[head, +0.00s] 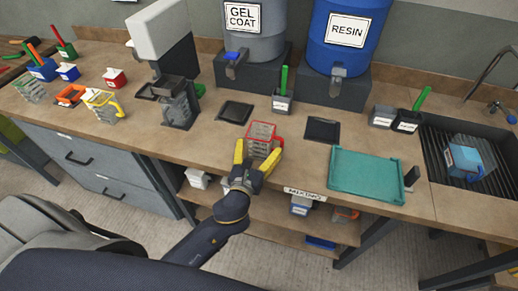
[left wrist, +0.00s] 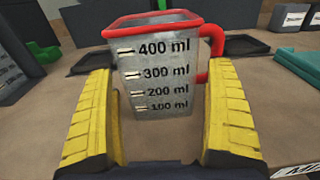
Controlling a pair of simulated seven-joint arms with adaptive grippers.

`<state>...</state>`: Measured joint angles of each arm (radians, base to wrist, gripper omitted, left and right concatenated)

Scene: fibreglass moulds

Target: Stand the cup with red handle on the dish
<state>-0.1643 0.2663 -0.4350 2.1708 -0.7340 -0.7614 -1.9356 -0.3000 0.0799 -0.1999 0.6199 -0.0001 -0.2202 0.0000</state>
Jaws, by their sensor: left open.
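The cup with the red handle (head: 261,134) stands upright on the worktop. It is clear with a red rim and volume marks, and fills the middle of the left wrist view (left wrist: 160,72), its handle on the right. My left gripper (head: 257,156) is open, with its yellow fingers on either side of the cup's near part. A gap shows beside each finger in the left wrist view. Two flat dark square dishes lie behind the cup, one to the left (head: 236,112) and one to the right (head: 322,129). I cannot tell which one the task means. My right gripper is not in view.
A teal tray (head: 366,176) lies to the right, near the front edge. A small container with a green-handled tool (head: 283,101) stands behind the cup. The gel coat (head: 246,35) and resin (head: 345,42) drums are at the back. A yellow-handled cup (head: 101,104) stands left.

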